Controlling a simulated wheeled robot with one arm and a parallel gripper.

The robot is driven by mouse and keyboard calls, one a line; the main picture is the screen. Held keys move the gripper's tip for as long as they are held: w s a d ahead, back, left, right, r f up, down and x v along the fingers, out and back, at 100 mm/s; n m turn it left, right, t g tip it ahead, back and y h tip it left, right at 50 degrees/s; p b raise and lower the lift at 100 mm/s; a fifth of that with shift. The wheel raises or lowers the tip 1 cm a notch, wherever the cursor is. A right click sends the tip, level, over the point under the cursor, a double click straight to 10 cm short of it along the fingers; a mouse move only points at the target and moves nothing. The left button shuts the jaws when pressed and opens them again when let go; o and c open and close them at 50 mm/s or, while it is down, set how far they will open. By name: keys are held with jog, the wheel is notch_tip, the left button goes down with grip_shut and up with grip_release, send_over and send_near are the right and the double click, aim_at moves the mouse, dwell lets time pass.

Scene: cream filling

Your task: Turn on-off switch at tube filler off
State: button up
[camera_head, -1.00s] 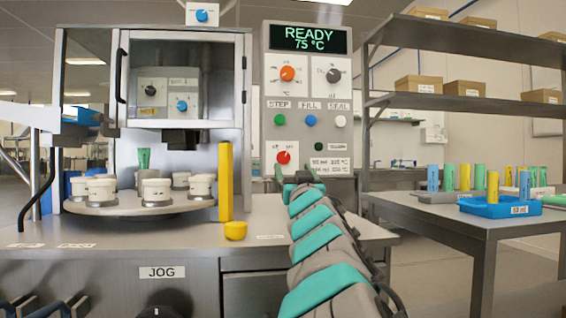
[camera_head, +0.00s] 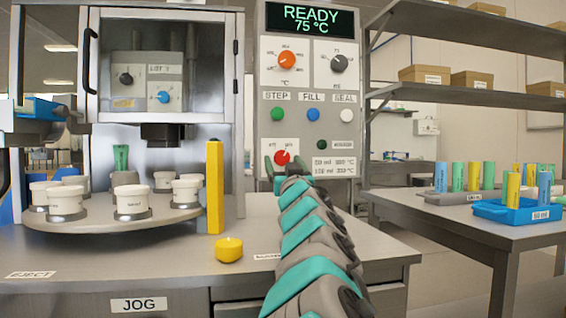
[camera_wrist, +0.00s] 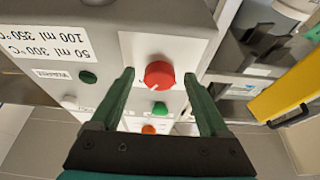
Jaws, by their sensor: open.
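The tube filler's grey control panel (camera_head: 264,140) stands ahead of my arm, its display lit with READY and 75 °C. The on-off switch is a red round knob (camera_head: 282,157) low on the panel, with a label above it. It also shows as the red knob (camera_wrist: 159,75) in the wrist view. My gripper (camera_head: 285,168) is open and empty just in front of the panel. In the wrist view its green fingers (camera_wrist: 158,84) stand to the left and right of the red knob with gaps between. I cannot tell how deep the fingers reach around it.
Above the switch are a green button (camera_head: 277,115), a blue button (camera_head: 312,114), a white button (camera_head: 346,115) and orange (camera_head: 287,60) and black (camera_head: 339,63) dials. A yellow post (camera_head: 214,188) and turntable (camera_head: 90,222) stand left. A tube table (camera_head: 410,200) is right.

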grip_shut()
dwell(0.6)
jog(key=shift+n+p, duration=0.3)
jog(key=n+p, duration=0.1)
jog(key=n+y+p, duration=0.2)
jog(key=shift+d+r+n+g, duration=0.2)
jog(key=shift+r+n+g, duration=0.1)
jog(key=shift+g, duration=0.1)
jog(key=n+y+p, duration=0.1)
jog(key=n, duration=0.1)
jog(key=n+g+p, duration=0.1)
jog(key=n+p, duration=0.1)
jog(key=n+g+y+p, duration=0.1)
jog(key=n, duration=0.1)
jog(key=shift+w+d+y, duration=0.1)
jog(key=shift+d+y, duration=0.15)
jog(key=shift+y, duration=0.05)
jog(key=shift+n+g+y+p, duration=0.25)
jog(key=shift+n+g+p, duration=0.5)
jog(key=shift+n, duration=0.75)
jog(key=shift+n+g+y+p, duration=0.25)
jog(key=shift+n+g+p, duration=0.2)
jog(key=shift+n+p, duration=0.75)
jog(key=shift+n, duration=0.5)
